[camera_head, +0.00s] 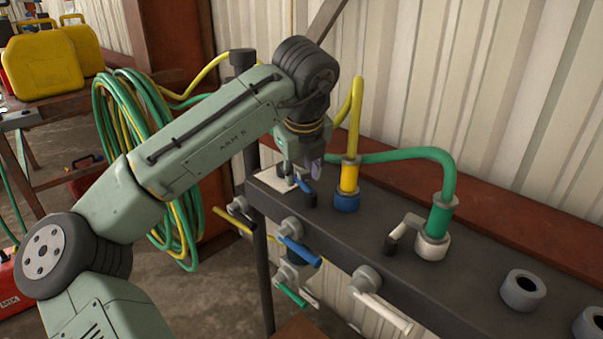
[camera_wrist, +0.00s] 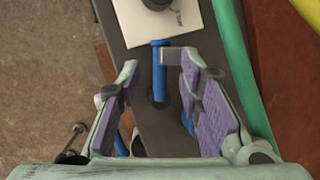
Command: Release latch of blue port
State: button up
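The blue port (camera_head: 346,202) is a blue collar on the dark manifold beam (camera_head: 385,225), with a yellow hose fitting upright in it. A small blue latch lever (camera_head: 304,187) stands left of it, just under my gripper (camera_head: 308,165). In the wrist view my gripper (camera_wrist: 158,68) is open, and the blue latch lever (camera_wrist: 160,72) lies between its fingers, much closer to the right fingertip. Whether that fingertip touches it I cannot tell. The right finger hides most of the blue port; only a sliver of blue shows beside it.
A white port (camera_head: 432,243) with a green hose and a dark-tipped lever stands farther right. Empty grey ports (camera_head: 523,290) follow. Valves with blue (camera_head: 300,252), green (camera_head: 290,295) and white handles (camera_head: 385,310) stick out in front. A white label plate (camera_head: 270,180) lies at the beam's left end.

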jog(key=shift+x, duration=1.1)
grip_shut()
